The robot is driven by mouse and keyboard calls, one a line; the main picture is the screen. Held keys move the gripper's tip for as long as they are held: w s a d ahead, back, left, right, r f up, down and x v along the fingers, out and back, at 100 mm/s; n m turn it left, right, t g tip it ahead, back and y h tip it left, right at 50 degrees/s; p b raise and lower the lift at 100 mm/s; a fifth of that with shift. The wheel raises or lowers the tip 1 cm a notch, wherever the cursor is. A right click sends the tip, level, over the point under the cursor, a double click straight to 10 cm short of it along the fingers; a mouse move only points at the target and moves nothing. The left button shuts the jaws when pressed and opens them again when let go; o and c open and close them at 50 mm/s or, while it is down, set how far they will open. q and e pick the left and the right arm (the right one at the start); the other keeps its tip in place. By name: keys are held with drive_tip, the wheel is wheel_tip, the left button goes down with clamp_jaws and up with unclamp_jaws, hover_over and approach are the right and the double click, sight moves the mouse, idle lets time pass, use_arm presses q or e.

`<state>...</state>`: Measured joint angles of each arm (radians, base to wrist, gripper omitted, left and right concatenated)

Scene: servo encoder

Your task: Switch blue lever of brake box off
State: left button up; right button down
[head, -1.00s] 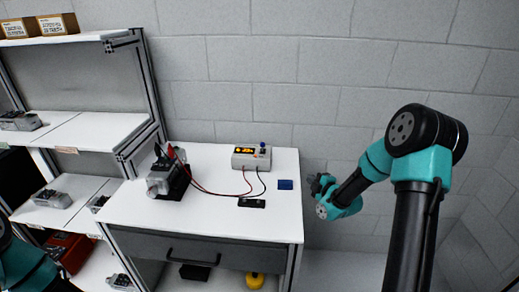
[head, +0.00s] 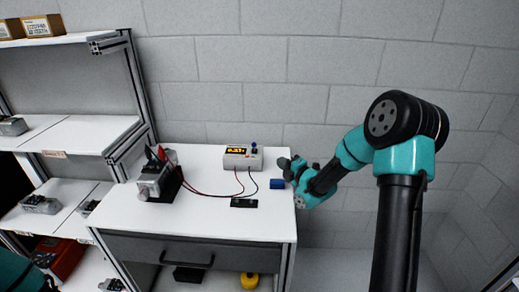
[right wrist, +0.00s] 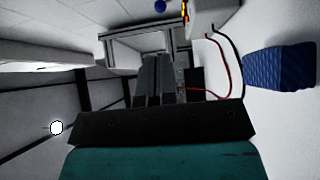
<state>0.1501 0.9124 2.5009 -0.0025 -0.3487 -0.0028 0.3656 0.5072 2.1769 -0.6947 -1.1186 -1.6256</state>
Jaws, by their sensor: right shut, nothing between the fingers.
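The brake box (head: 236,163) is a small light box with an orange lit display, standing at the back of the white table. A blue knob-like part (head: 254,146) sits on its top right; whether this is the lever, and its setting, is too small to tell. In the right wrist view, a blue round part (right wrist: 160,6) shows at the top edge, beside part of the box (right wrist: 202,12). My right gripper (head: 285,162) is shut and empty, to the right of the box near the table's right edge, apart from it.
A blue block (head: 277,184) lies in front of my right gripper; it is large in the right wrist view (right wrist: 280,68). Red and black wires run from the box to a dark flat piece (head: 244,202) and a grey motor unit (head: 158,182). Shelves stand left.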

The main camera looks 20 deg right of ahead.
drive_tip(key=x, duration=1.3)
drive_tip(key=shift+w+a, duration=0.15)
drive_tip(key=shift+w, duration=0.05)
